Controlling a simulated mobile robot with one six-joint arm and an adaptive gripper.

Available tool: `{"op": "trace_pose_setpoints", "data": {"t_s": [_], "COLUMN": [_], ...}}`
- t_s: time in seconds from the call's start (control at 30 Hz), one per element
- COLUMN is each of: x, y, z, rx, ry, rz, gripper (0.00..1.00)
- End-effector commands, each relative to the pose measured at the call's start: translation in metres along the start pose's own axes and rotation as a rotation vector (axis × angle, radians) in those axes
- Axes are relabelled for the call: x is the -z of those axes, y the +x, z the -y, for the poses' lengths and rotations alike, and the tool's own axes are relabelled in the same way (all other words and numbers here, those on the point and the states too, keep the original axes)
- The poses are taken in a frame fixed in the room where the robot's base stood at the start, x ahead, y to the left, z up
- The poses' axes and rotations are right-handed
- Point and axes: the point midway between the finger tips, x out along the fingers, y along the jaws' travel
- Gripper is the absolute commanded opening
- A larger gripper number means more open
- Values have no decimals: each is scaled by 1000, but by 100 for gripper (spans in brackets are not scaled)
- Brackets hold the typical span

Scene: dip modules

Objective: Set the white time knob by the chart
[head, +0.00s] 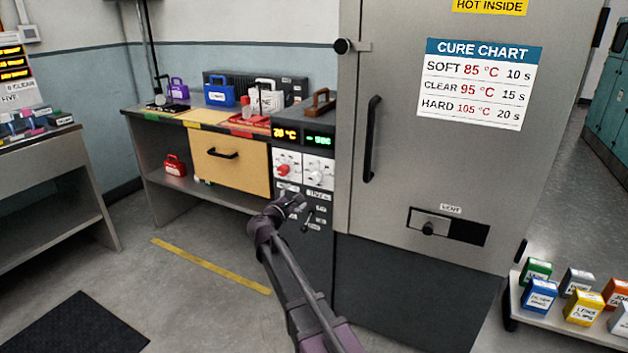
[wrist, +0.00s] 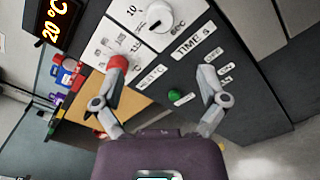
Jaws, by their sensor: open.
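The white time knob (head: 315,175) sits on a white dial plate on the oven's control panel, right of the red knob (head: 283,169). In the wrist view the white knob (wrist: 159,16) is at the top, above a "TIME S" label. The red knob (wrist: 118,62) is beside my left fingertip; I cannot tell if they touch. My gripper (wrist: 163,78) is open and empty, its fingers spread in front of the panel, below the white knob. In the head view my gripper (head: 292,202) is just under the dials. The cure chart (head: 478,83) reads SOFT 85 °C 10 s, CLEAR 95 °C 15 s, HARD 105 °C 20 s.
An orange display (head: 286,134) reads 20 °C; the green display (head: 319,140) is too small to read. A green button (wrist: 174,95) and small labels lie below the dials. The oven door handle (head: 372,140) is to the right. A bench with a wooden drawer (head: 232,174) is left.

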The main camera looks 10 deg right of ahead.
Motion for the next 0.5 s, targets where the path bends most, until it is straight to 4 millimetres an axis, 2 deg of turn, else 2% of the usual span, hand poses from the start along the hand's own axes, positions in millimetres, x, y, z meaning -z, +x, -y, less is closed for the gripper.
{"op": "trace_pose_setpoints", "data": {"t_s": [0.27, 0.5], "x": [1, 1], "y": [19, 52], "z": [0, -1], "rx": [2, 2], "ry": [1, 1], "rz": [1, 1], "gripper": [92, 92]}}
